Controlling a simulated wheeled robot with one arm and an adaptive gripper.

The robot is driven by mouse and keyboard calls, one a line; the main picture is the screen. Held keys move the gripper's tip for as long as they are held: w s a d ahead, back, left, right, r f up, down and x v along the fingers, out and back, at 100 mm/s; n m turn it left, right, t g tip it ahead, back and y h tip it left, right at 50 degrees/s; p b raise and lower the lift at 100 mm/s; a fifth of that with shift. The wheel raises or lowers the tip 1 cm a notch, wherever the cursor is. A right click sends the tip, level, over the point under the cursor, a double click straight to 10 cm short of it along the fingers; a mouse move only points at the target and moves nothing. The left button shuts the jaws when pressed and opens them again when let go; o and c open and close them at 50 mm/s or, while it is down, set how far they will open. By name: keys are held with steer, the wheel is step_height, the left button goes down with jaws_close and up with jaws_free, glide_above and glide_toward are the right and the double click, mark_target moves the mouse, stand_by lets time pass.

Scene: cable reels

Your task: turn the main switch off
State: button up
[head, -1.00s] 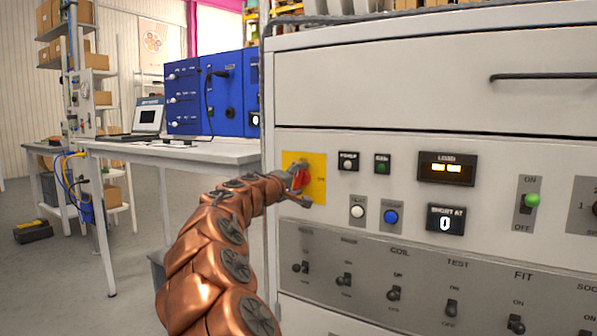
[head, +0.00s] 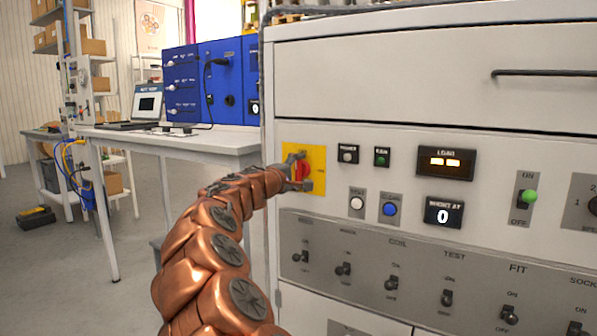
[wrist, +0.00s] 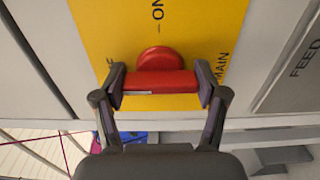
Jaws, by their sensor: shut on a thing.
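The main switch is a red knob with a bar handle (wrist: 153,83) on a yellow plate (wrist: 190,25). In the wrist view its bar lies level across the picture, and the plate reads "ON" above it and "MAIN" to its right. A further label at the bar's left is mostly hidden. My gripper (wrist: 160,90) is shut on the bar, one finger at each end. In the head view the gripper (head: 300,172) is at the yellow plate (head: 317,160), with the red handle (head: 300,170) standing about upright between its fingers.
Right of the switch are small buttons, a lit load display (head: 446,162), a counter showing 0 (head: 444,213) and a green-tipped ON/OFF lever (head: 529,197). A row of toggles (head: 395,283) runs below. A white table (head: 190,140) with blue units stands at left.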

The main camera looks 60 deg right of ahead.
steer(key=o, duration=1.1)
steer(key=shift+o, duration=0.2)
steer(key=a, duration=1.2)
steer(key=shift+s, duration=0.25)
